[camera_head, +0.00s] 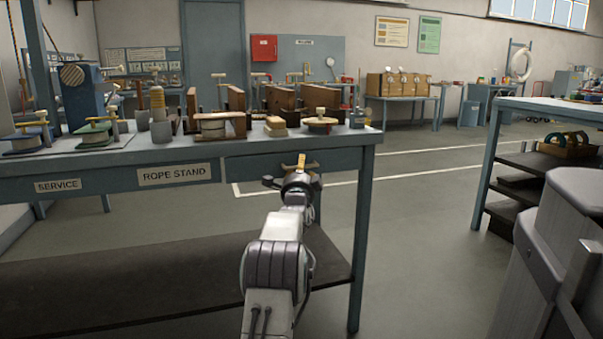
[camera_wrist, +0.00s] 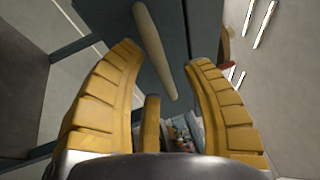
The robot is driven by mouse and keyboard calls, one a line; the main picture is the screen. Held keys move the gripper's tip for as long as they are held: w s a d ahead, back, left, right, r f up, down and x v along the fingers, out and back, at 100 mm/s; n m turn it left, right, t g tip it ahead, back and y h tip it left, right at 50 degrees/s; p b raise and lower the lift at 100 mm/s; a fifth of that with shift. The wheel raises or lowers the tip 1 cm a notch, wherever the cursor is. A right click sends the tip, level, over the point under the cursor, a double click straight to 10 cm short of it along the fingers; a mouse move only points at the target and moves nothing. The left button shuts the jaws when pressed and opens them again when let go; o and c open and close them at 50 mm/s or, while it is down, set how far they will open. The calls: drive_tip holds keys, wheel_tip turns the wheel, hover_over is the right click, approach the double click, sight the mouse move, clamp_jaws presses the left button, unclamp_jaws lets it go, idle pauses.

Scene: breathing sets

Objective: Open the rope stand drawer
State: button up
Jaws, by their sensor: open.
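The rope stand (camera_head: 205,140) is a blue-grey workbench with a ROPE STAND label on its front. Its drawer front (camera_head: 246,169) sits under the top at the right end and looks closed. My gripper (camera_head: 301,163) is in front of the drawer's right part and hides some of it. In the wrist view my gripper (camera_wrist: 165,57) has its yellow fingers spread, with a pale tan bar handle (camera_wrist: 155,48) showing in the gap between them. The drawer face (camera_wrist: 116,22) lies behind the bar. I cannot tell whether the fingers touch the bar.
Wooden fixtures (camera_head: 228,108) and spools stand on the bench top. A dark lower shelf (camera_head: 160,285) and a right leg (camera_head: 361,245) lie near my arm. A second table (camera_head: 545,108) stands at the right. The floor (camera_head: 420,215) between them is clear.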

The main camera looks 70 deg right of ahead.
drive_tip(key=shift+w+d+r, duration=0.1)
drive_tip(key=shift+d, duration=0.35)
idle(0.3)
clamp_jaws()
idle(0.4)
